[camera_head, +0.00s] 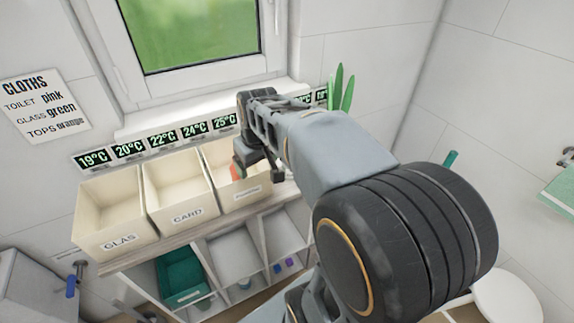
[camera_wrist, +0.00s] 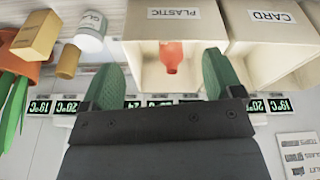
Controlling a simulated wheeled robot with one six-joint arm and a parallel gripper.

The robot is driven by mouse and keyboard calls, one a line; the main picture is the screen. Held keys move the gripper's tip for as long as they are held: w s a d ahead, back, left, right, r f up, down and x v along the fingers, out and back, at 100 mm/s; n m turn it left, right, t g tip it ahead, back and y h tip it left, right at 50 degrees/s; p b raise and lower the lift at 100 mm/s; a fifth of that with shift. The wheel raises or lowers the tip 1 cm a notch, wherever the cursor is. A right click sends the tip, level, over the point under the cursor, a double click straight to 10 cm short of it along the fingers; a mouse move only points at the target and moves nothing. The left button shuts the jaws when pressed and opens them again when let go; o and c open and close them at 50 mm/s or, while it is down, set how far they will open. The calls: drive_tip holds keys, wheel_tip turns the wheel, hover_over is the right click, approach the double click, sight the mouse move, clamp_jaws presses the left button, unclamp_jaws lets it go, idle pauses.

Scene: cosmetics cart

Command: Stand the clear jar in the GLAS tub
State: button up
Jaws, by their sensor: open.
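The GLAS tub (camera_head: 96,238) is the leftmost of a row of cream tubs in the head view, and it looks empty. A pale, clear-looking jar (camera_wrist: 92,30) with a partly readable label starting "GL" is in the wrist view at the upper left, on the surface beside the PLASTIC tub. I cannot make out the jar in the head view, where my arm covers that side. My gripper (camera_head: 258,170) is open over the PLASTIC tub. Its green fingers stand wide apart in the wrist view (camera_wrist: 161,62), with nothing held; the jar is outside them.
The CARD tub (camera_head: 170,210) looks empty. The PLASTIC tub (camera_head: 240,203) holds a red bottle (camera_wrist: 171,56). Near the jar are a yellow box (camera_wrist: 37,36), a tan cylinder (camera_wrist: 68,61) and a potted plant (camera_wrist: 12,100). Temperature tags (camera_head: 163,139) line the wall behind the tubs.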

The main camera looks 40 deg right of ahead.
drive_tip(key=shift+o, duration=0.2)
drive_tip(key=w+d+f, duration=0.1)
drive_tip(key=w+d, duration=0.2)
drive_tip(key=d, duration=0.4)
drive_tip(key=w+d+f+g, duration=0.1)
drive_tip(key=w+d, duration=0.2)
drive_tip(key=d, duration=0.4)
drive_tip(key=shift+w+d+f, duration=0.25)
drive_tip(key=shift+d+f, duration=0.1)
drive_tip(key=f, duration=0.2)
drive_tip(key=w+f, duration=0.1)
drive_tip(key=f, duration=0.2)
drive_tip(key=d+f, duration=0.1)
drive_tip(key=f, duration=0.2)
drive_tip(key=shift+w+d+f, duration=0.1)
drive_tip(key=shift+w+f, duration=0.05)
drive_tip(key=shift+w, duration=0.05)
drive_tip(key=shift+w+d+f+p, duration=0.1)
drive_tip(key=shift+w+f+p, duration=0.1)
drive_tip(key=shift+f, duration=1.25)
drive_tip(key=shift+w+d+f+p, duration=0.1)
drive_tip(key=shift+f+p, duration=0.1)
drive_tip(key=shift+f, duration=1.25)
drive_tip(key=c, duration=1.1)
drive_tip(key=shift+r, duration=0.1)
drive_tip(key=shift+c, duration=0.2)
